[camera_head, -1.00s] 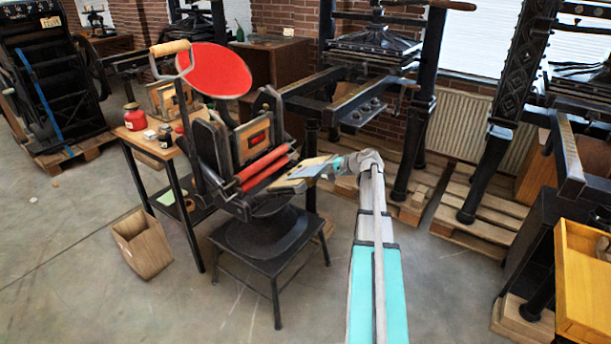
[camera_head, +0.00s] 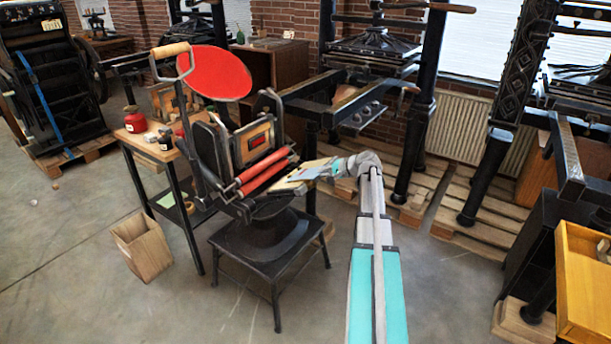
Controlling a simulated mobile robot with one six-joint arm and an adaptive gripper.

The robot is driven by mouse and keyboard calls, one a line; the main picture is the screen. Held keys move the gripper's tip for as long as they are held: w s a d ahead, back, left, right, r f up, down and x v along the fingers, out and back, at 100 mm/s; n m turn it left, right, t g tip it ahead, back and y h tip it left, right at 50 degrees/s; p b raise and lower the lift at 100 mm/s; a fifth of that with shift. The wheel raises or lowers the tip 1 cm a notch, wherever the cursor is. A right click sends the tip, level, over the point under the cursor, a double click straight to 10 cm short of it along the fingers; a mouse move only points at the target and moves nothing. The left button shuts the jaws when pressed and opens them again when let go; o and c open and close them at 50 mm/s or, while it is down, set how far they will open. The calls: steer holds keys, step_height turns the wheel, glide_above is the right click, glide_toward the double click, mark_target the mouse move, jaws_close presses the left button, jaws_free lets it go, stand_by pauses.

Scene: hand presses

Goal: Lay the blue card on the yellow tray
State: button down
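A small light-blue card (camera_head: 308,172) shows at the pale board on the right side of the black hand press, which has a red disc. My gripper (camera_head: 326,170) is at the card's right end, small and low over the board. I cannot tell whether its fingers are open or shut on the card, or whether the card touches the board. A yellow-orange tray (camera_head: 573,290) with raised walls is at the right edge of the view, well away from my gripper and partly cut off by the frame.
The hand press (camera_head: 215,150) stands on a black stool (camera_head: 270,248). A side table (camera_head: 150,150) holds a red jar (camera_head: 134,119). An open wooden bin (camera_head: 142,247) is on the floor. Large black presses (camera_head: 425,110) stand behind on pallets. The floor between stool and tray is largely clear.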

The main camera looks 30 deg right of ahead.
steer(key=shift+s+d+r, duration=0.1)
steer(key=shift+s, duration=0.05)
steer(key=shift+p+v, duration=0.65)
steer(key=shift+v, duration=0.6)
steer(key=shift+s, duration=0.1)
steer(key=shift+r, duration=0.1)
steer(key=shift+s+d+r+p, duration=0.2)
steer(key=shift+s+r+p, duration=0.2)
steer(key=shift+r+p, duration=0.35)
steer(key=shift+s+d+r+p, duration=0.15)
steer(key=shift+s+r+p, duration=0.25)
steer(key=shift+r+p, duration=0.35)
steer(key=shift+s+d+r+p, duration=0.2)
steer(key=shift+s+r+p, duration=0.2)
steer(key=shift+r+p, duration=0.3)
steer(key=shift+f, duration=0.1)
step_height(320, 180, up, 28)
steer(key=p, duration=2.8)
